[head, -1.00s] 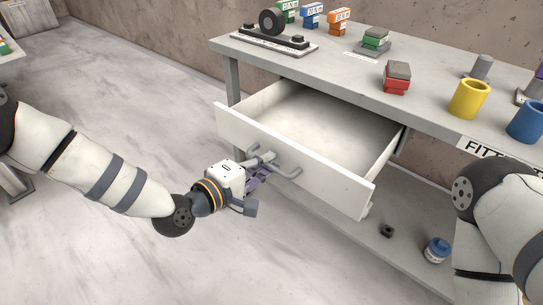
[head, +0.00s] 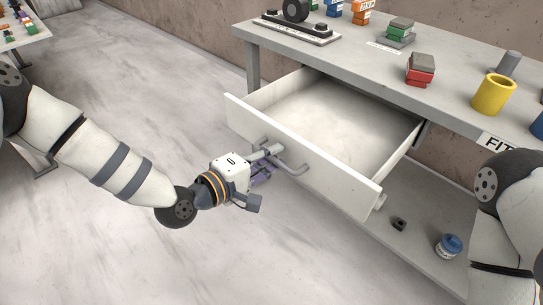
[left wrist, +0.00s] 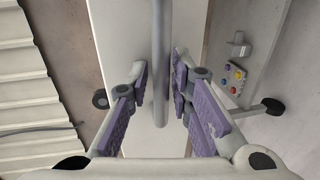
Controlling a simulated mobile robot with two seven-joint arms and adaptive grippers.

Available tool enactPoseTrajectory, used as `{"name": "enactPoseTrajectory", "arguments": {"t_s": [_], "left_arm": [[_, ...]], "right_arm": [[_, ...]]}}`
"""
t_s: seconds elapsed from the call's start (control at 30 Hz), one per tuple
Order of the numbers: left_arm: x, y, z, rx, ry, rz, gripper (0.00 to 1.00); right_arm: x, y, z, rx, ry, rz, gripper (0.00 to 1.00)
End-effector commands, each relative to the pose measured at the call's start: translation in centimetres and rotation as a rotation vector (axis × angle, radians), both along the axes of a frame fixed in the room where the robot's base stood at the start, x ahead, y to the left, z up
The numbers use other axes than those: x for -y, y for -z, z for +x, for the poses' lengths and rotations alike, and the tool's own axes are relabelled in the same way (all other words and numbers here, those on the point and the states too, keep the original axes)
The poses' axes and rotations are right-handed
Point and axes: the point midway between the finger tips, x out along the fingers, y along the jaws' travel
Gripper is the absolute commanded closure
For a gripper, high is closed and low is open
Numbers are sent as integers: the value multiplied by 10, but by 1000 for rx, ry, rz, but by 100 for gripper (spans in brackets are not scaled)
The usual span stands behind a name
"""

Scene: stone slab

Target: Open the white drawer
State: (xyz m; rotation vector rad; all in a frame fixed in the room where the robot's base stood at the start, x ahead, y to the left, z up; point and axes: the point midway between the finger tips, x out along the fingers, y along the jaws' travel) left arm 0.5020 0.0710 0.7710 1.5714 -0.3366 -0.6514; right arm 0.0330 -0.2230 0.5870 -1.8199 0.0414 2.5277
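The white drawer (head: 310,155) is pulled well out from under the grey workbench, and its inside looks empty. Its grey bar handle (head: 292,166) is on the front panel. My left gripper (head: 266,163) is at the left part of the handle. In the left wrist view, the handle bar (left wrist: 160,60) runs between the two purple-padded fingers of the left gripper (left wrist: 160,85). The fingers are apart, with a narrow gap on each side of the bar. My right arm is at the right edge of the head view, and its gripper is out of sight.
The workbench (head: 350,62) holds a red-and-grey block (head: 420,70), a green-and-grey block (head: 399,32) and a yellow cup (head: 493,95). On the lower shelf (head: 425,240) are a blue-lidded jar (head: 449,246) and a small dark part (head: 398,224). The floor before the drawer is clear.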

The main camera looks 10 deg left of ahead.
Motion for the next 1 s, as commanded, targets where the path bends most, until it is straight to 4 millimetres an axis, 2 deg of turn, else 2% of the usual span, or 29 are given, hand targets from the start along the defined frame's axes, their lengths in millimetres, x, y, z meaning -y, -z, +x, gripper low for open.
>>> {"name": "enactPoseTrajectory", "arguments": {"t_s": [0.2,0.5,0.63,0.8,1.0], "left_arm": [[-7,-1,-9,-3,-1,0,80],[-52,-18,-70,-1,-5,-2,80],[-65,-23,-87,0,-3,0,80],[-69,-25,-95,1,0,-1,80],[-69,-25,-95,0,0,0,80]], "right_arm": [[0,0,0,0,0,0,10],[0,0,0,0,0,0,10],[0,0,0,0,0,0,10],[0,0,0,-1,0,0,10],[0,0,0,-1,0,0,10]]}}
